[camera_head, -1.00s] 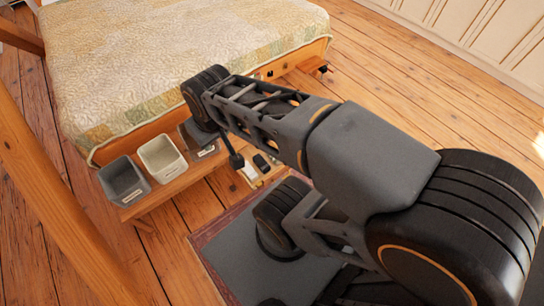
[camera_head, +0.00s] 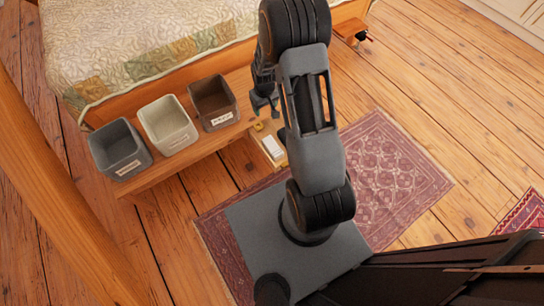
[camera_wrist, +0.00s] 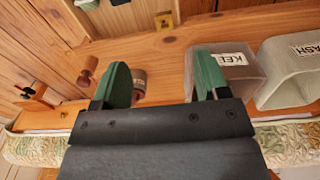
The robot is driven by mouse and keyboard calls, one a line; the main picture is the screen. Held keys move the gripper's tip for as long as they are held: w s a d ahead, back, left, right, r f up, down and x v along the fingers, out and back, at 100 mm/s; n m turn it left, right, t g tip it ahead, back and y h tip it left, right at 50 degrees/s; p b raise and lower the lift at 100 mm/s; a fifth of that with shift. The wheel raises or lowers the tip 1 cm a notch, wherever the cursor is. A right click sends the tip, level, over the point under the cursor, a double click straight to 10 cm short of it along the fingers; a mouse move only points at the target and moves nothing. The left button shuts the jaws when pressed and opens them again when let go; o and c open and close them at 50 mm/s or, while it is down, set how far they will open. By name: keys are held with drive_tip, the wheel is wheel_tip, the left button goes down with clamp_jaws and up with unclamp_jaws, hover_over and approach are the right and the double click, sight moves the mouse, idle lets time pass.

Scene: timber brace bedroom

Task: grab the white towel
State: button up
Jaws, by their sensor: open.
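I cannot make out a white towel for certain. A small white item (camera_head: 272,146) lies in an open drawer-like compartment (camera_head: 262,160) at the bench's right end in the head view; it is too small to identify. My gripper (camera_head: 264,103) hangs over the right part of the bench, just right of the brown bin. A small round item (camera_wrist: 139,82) is partly hidden behind the left finger.
The wooden bench (camera_head: 170,172) holds a grey bin (camera_head: 118,150), a cream bin (camera_head: 167,125) and a brown bin (camera_head: 213,103), each labelled. The bed (camera_head: 140,45) stands behind. A wooden post (camera_head: 60,200) is at left. A patterned rug (camera_head: 395,175) covers floor at right.

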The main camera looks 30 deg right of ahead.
drive_tip(key=b, duration=0.6)
hover_over(270, 143)
drive_tip(key=shift+g, duration=0.3)
wheel_tip(270, 143, down, 21)
drive_tip(key=shift+w+f, duration=0.1)
drive_tip(key=shift+f+b, duration=1.2)
drive_tip(key=shift+f, duration=2.05)
drive_tip(key=c, duration=0.6)
drive_tip(key=shift+r, duration=0.1)
drive_tip(key=shift+c, duration=0.2)
